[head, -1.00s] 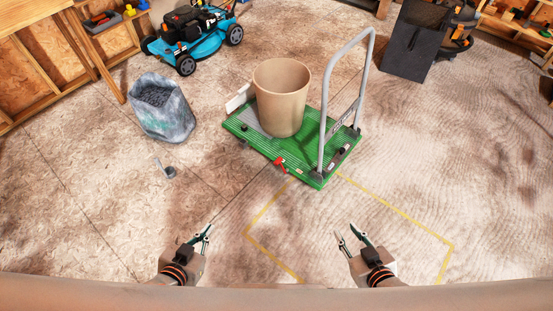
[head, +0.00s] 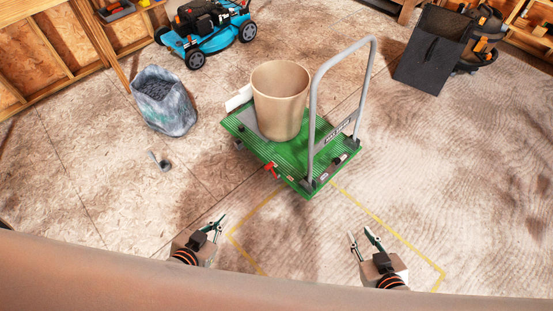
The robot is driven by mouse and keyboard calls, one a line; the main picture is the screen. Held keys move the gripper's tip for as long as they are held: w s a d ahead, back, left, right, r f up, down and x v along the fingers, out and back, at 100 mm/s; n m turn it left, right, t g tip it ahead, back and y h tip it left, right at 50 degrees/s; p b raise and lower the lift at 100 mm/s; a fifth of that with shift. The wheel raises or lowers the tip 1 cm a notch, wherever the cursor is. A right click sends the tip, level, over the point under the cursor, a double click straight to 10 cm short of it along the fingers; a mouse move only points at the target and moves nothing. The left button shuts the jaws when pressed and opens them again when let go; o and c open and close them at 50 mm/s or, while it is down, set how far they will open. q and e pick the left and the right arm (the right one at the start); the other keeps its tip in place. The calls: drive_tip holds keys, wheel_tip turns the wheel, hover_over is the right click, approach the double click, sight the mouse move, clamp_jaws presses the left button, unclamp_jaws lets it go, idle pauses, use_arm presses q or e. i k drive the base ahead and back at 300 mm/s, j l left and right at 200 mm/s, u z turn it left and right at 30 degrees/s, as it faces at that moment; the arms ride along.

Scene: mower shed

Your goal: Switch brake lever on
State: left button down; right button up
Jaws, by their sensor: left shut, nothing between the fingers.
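The red brake lever (head: 271,170) sticks out from the near left edge of a green platform cart (head: 290,182). The cart has a grey push handle (head: 374,85) at its right end and carries a large beige bin (head: 281,100). My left gripper (head: 220,220) is shut and empty, in front of the cart and below and left of the lever in the picture. My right gripper (head: 359,232) is open and empty, below and right of the cart. Neither gripper touches the cart or lever.
A yellow outline (head: 393,236) marks the floor in front of the cart. A bag of dark material (head: 168,105) and a small grey object (head: 160,163) stand left. A blue mower (head: 205,32) and a black container (head: 432,55) are behind. Open floor lies around the cart.

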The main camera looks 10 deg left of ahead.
sight(270, 165)
drive_tip(key=i+l, duration=0.1)
drive_tip(key=l, duration=0.2)
drive_tip(key=i+l, duration=0.1)
drive_tip(key=l, duration=0.25)
drive_tip(key=i+l, duration=0.1)
drive_tip(key=l, duration=0.2)
drive_tip(key=i+l, duration=0.1)
drive_tip(key=i, duration=0.95)
